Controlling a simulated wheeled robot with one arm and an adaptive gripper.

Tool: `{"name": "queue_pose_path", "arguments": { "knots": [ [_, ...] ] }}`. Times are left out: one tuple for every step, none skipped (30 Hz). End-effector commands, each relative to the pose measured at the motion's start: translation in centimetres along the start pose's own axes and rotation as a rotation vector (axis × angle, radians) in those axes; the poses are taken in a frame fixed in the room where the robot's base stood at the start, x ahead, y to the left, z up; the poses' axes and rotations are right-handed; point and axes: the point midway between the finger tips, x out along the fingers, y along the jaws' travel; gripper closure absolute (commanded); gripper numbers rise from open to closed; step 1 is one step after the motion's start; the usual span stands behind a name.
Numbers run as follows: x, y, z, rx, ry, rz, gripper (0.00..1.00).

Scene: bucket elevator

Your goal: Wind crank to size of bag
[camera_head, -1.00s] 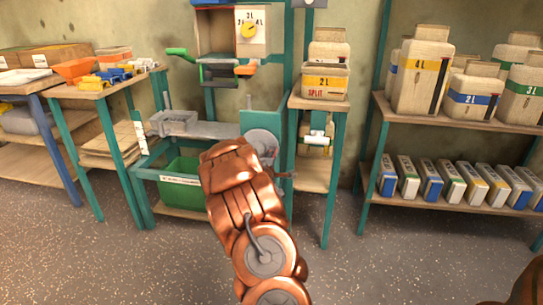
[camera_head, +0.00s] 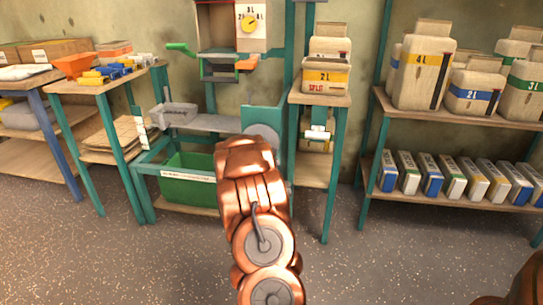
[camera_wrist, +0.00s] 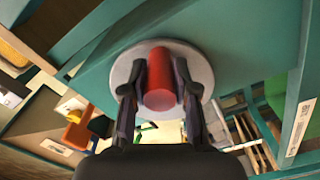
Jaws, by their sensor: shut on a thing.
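The crank is a grey disc (camera_head: 262,132) on a teal housing (camera_head: 262,118); my arm covers its lower part in the head view. In the wrist view the disc (camera_wrist: 198,66) faces me, with a red handle (camera_wrist: 159,98) standing out from it. My gripper (camera_wrist: 158,84) is shut on the red handle, one finger on each side.
A green bin (camera_head: 187,188) sits under the machine's grey trough (camera_head: 174,113). A bench (camera_head: 96,88) with an orange funnel stands left. A shelf (camera_head: 470,118) with several bags and boxes stands right. The floor in front is open.

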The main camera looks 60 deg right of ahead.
Motion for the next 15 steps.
{"name": "queue_pose_path", "arguments": {
  "knots": [
    [-0.14, -0.74, -0.23, 0.013, 0.006, -0.012, 1.00],
    [-0.14, -0.78, -0.23, 0.019, 0.006, -0.012, 1.00],
    [-0.14, -0.79, -0.26, 0.025, 0.006, -0.012, 1.00],
    [-0.14, -0.78, -0.28, 0.026, 0.006, -0.012, 1.00],
    [-0.14, -0.77, -0.29, 0.025, 0.007, -0.012, 1.00],
    [-0.14, -0.77, -0.30, 0.025, 0.007, -0.012, 1.00],
    [-0.15, -0.76, -0.32, 0.024, 0.007, -0.012, 1.00],
    [-0.15, -0.78, -0.32, 0.024, 0.007, -0.013, 1.00],
    [-0.15, -0.77, -0.34, 0.024, 0.008, -0.013, 1.00],
    [-0.15, -0.80, -0.35, 0.027, 0.008, -0.013, 1.00],
    [-0.16, -0.86, -0.37, 0.034, 0.008, -0.013, 1.00],
    [-0.18, -1.00, -0.42, 0.051, 0.008, -0.014, 1.00],
    [-0.19, -1.14, -0.48, 0.071, 0.009, -0.014, 1.00],
    [-0.19, -1.30, -0.51, 0.095, 0.008, -0.014, 1.00],
    [-0.19, -1.50, -0.51, 0.131, 0.008, -0.014, 1.00]
  ]
}}
